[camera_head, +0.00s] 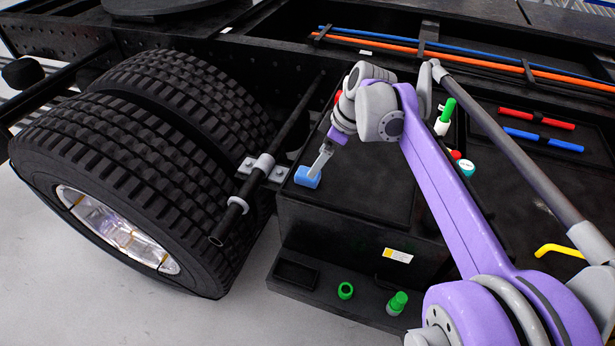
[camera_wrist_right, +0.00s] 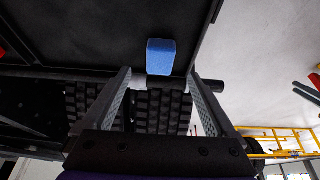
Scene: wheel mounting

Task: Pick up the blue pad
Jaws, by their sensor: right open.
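The blue pad (camera_head: 307,177) is a small light-blue block near the left front corner of the flat black box top. It also shows in the right wrist view (camera_wrist_right: 160,56), centred just beyond the fingertips. My right gripper (camera_head: 316,167) reaches down from the purple and grey arm, with its fingertips at or very close to the pad. In the right wrist view the right gripper (camera_wrist_right: 158,82) is open, with one finger on either side and a clear gap between them. I cannot tell whether a finger touches the pad. My left gripper is not in view.
Large black tyres (camera_head: 150,130) stand to the left of the box, with a dark bar (camera_head: 242,203) between. A lower ledge holds a green ring (camera_head: 346,290) and a green-capped piece (camera_head: 397,303). Red and blue rods (camera_head: 543,140) lie to the right.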

